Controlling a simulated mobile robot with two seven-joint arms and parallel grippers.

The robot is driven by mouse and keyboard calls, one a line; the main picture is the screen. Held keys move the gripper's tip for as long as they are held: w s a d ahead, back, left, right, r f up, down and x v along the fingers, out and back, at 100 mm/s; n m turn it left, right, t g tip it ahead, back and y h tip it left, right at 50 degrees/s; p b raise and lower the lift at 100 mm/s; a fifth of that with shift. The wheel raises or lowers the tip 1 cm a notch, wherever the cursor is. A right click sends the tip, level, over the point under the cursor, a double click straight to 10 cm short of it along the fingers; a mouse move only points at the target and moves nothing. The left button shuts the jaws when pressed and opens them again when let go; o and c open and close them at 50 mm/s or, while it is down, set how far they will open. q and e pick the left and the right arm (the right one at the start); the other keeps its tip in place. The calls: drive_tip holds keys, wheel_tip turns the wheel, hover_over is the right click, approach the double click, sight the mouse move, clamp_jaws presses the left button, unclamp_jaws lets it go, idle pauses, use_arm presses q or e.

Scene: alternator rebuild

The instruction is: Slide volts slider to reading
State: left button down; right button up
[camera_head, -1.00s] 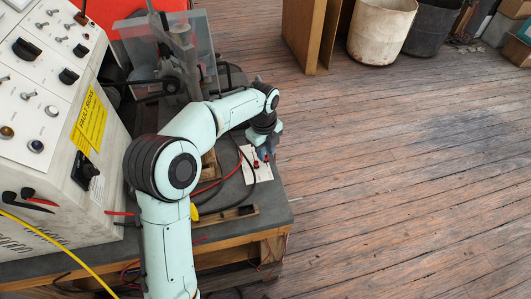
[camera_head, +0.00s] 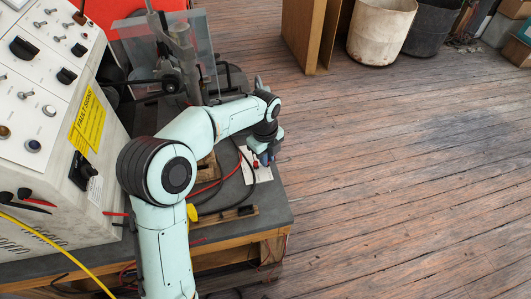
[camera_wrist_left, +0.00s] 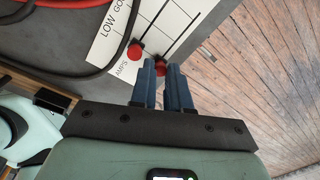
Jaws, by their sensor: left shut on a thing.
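A white card (camera_head: 263,174) with two slider tracks lies at the right edge of the bench; it also shows in the left wrist view (camera_wrist_left: 118,48). One red slider knob (camera_wrist_left: 135,52) stands on the track by the printed word AMPS. The other red knob, the volts slider (camera_wrist_left: 160,68), sits on the right-hand track, partly hidden by my fingers. My left gripper (camera_head: 264,161) reaches down over the card. In the wrist view its blue fingers (camera_wrist_left: 162,67) are close together, shut on the volts knob. The volts label and reading are hidden. My right gripper is out of view.
The grey bench (camera_head: 235,190) carries red and black cables left of the card. A white control console (camera_head: 45,130) with knobs and switches stands at the left. A metal stand (camera_head: 183,50) rises behind. Open wooden floor (camera_head: 400,190) lies to the right.

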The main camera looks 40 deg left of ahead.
use_arm(q)
drive_tip(key=shift+s+d, duration=0.1)
drive_tip(key=shift+d, duration=0.05)
drive_tip(key=c, duration=1.4)
unclamp_jaws()
drive_tip(key=r, duration=0.4)
drive_tip(key=r+p, duration=0.1)
drive_tip(key=r, duration=0.4)
drive_tip(key=r+p, duration=0.1)
drive_tip(key=r, duration=0.3)
drive_tip(key=shift+s+r, duration=0.2)
drive_tip(key=shift+s, duration=0.15)
